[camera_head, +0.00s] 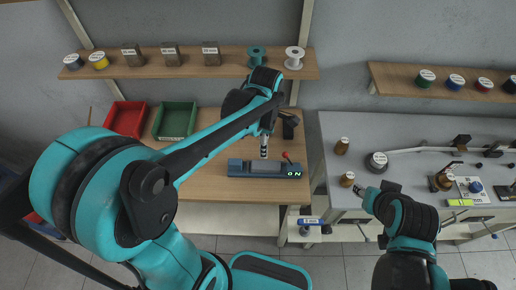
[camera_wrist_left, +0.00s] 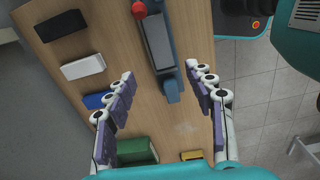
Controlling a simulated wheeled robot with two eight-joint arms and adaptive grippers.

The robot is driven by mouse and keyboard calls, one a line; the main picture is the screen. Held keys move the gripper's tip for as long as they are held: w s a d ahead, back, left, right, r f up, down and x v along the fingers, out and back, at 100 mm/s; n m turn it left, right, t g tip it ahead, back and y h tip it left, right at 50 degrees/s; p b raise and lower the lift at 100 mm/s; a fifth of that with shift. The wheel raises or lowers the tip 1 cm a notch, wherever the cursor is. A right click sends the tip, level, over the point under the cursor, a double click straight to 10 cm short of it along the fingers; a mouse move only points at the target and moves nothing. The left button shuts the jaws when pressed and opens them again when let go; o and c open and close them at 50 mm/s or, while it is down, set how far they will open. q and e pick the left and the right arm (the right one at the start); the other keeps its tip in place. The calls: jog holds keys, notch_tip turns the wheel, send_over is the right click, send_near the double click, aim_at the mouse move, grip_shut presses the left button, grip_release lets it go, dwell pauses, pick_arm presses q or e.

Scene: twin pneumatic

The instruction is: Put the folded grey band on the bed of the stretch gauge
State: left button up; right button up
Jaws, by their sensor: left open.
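No other grey band is discernible. My left gripper (camera_head: 264,146) is above the bench at the gauge; in the left wrist view its fingers (camera_wrist_left: 162,88) are spread and empty, either side of the gauge's near end. My right gripper (camera_head: 367,197) is by the grey table, its fingers unclear.
Red (camera_head: 125,118) and green (camera_head: 174,121) bins stand on the bench. A spool shelf (camera_head: 225,68) hangs behind.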

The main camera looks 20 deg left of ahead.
pick_arm(q)
jog(key=s+a+r+m+t, duration=0.2)
jog(key=s+m, duration=0.3)
jog(key=m, duration=0.5)
jog(key=s+a+r+m+t, duration=0.2)
jog(key=s+m+t, duration=0.3)
jog(key=m, duration=0.5)
jog(key=shift+a+r+m, duration=0.3)
jog(key=shift+r, duration=0.3)
jog(key=shift+f, duration=0.1)
notch_tip(320, 180, down, 8)
jog(key=b, duration=0.8)
